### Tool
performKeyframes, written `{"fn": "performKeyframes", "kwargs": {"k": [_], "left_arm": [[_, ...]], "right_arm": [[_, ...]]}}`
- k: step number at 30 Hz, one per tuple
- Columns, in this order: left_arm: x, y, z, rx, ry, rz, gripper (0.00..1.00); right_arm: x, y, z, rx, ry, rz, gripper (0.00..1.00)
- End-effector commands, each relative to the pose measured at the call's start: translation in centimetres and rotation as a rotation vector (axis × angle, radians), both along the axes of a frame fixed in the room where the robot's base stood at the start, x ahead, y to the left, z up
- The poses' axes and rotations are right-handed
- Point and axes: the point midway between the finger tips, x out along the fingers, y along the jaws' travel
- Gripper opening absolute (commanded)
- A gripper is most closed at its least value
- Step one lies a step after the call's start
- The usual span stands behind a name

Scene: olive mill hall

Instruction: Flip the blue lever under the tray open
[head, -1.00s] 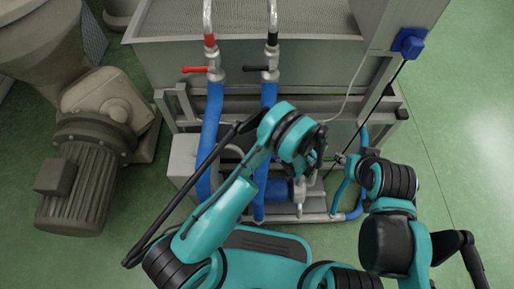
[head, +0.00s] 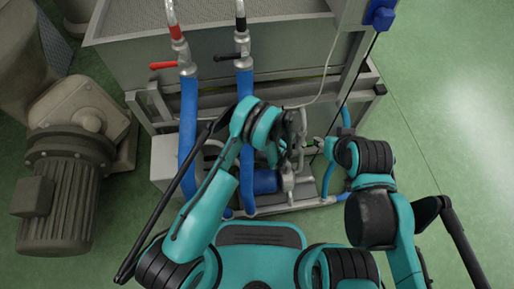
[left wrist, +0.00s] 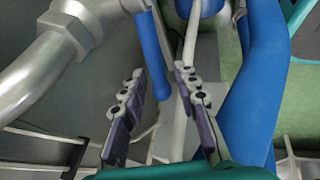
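A blue lever (left wrist: 152,60) hangs down in the left wrist view, beside a thick metal pipe fitting. Its lower end appears between the two fingers of my left gripper (left wrist: 160,95), which is open. I cannot tell how deep the lever lies between them, and no grip on it shows. In the head view, my left gripper (head: 297,130) is at the front of the steel tray (head: 290,84), beside the pump frame. The blue lever is not discernible there. My right gripper (head: 314,147) is small and partly hidden beside its wrist, so its fingers are unclear.
A red-handled valve (head: 165,65) and a black-handled valve (head: 230,58) sit on blue hoses (head: 188,130) left of my gripper. A blue hose (left wrist: 250,85) runs close by the right finger. A grey motor (head: 62,190) stands left. Green floor is free at right.

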Motion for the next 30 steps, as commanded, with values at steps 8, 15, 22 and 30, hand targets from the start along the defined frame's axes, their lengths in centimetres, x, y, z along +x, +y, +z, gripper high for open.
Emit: {"fn": "performKeyframes", "kwargs": {"k": [8, 15, 22, 30], "left_arm": [[0.0, 0.0, 0.0, 0.003, 0.001, 0.000, 0.00], [0.3, -1.1, 1.4, 0.219, 0.043, -0.005, 0.00], [0.4, -1.6, 2.5, 0.366, 0.071, -0.001, 0.00], [0.4, -1.6, 2.5, 0.366, 0.072, 0.000, 0.21]], "right_arm": [[0.0, 0.0, 0.0, 0.000, 0.000, 0.000, 0.40], [0.0, 0.0, 0.0, 0.000, 0.000, 0.000, 0.40], [0.0, 0.0, 0.0, 0.000, 0.000, 0.000, 0.40], [0.0, 0.0, 0.0, 0.000, 0.000, 0.000, 0.40]]}}
